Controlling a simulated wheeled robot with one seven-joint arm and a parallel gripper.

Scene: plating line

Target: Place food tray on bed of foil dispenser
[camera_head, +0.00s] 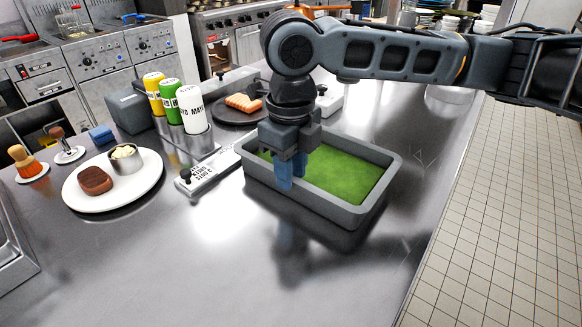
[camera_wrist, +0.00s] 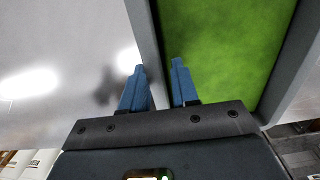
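The food tray (camera_head: 374,211) is a grey rectangular tray with green contents, flat on the steel counter in the head view. It also shows in the wrist view (camera_wrist: 292,72). My gripper (camera_head: 287,178) points down at its near left wall. In the wrist view, my gripper's blue fingers (camera_wrist: 159,75) straddle that wall, one outside and one over the green. They stand apart, with a gap visible on the inner side. A low pale device with a printed label (camera_head: 208,172) lies left of the tray, partly hidden; I cannot tell whether it is the foil dispenser.
A white plate (camera_head: 140,186) with a brown patty and a metal cup lies to the left. Yellow, green and white bottles (camera_head: 193,112) and a dark round plate (camera_head: 226,114) stand behind. The counter's front is clear.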

